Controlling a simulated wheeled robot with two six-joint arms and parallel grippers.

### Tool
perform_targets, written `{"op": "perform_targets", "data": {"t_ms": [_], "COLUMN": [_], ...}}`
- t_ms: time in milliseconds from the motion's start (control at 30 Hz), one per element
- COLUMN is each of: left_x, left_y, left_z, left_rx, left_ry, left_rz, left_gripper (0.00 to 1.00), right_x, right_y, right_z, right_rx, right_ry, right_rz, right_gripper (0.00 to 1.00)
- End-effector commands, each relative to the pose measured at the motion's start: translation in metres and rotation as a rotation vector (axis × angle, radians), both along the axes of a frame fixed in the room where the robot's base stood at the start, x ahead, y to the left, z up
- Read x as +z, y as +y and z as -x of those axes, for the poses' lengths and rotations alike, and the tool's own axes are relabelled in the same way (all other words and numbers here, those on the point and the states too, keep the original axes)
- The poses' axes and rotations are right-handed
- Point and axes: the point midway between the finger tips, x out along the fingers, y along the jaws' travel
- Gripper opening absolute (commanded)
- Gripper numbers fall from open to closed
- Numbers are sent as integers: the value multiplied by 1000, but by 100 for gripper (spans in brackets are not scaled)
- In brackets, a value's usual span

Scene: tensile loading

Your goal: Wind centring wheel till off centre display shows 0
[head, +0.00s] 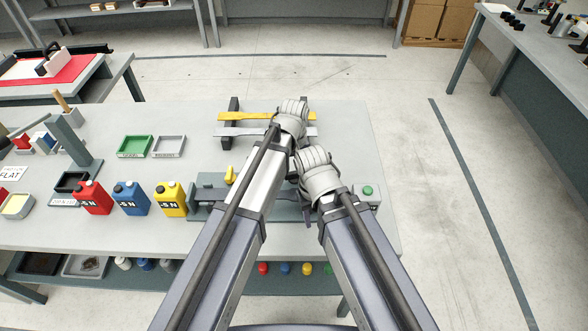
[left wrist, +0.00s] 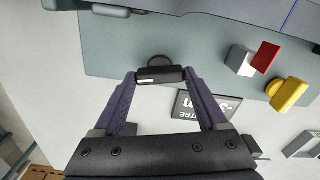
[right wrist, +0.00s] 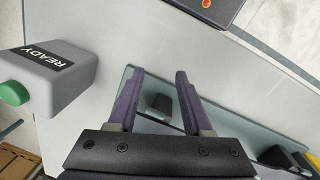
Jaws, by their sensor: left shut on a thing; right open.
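The centring wheel (left wrist: 160,77) shows in the left wrist view as a dark grip bar with a white mark, in front of a dark round part. My left gripper (left wrist: 160,79) is shut on this bar, one fingertip at each end. My right gripper (right wrist: 155,80) is open and empty, above a dark block (right wrist: 158,105) on the bench machine.
A box marked READY (right wrist: 62,75) with a green button stands beside my right gripper. Red (head: 92,198), blue (head: 131,198) and yellow (head: 171,199) containers stand left of the machine. Yellow and grey bars (head: 240,117) lie on supports behind.

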Motion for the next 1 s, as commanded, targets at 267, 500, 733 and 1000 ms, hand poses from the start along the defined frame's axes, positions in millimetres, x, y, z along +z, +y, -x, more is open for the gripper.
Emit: {"op": "perform_targets", "data": {"t_ms": [267,500,733,1000], "left_x": [0,0,0,0], "left_y": [0,0,0,0], "left_z": [0,0,0,0], "left_rx": [-92,-283,-478,-658], "left_ry": [0,0,0,0], "left_rz": [0,0,0,0], "left_gripper": [19,19,19,19], "right_x": [0,0,0,0], "right_y": [0,0,0,0], "right_z": [0,0,0,0], "right_rx": [0,0,0,0], "right_ry": [0,0,0,0], "right_rz": [0,0,0,0], "right_gripper": [50,50,50,50]}}
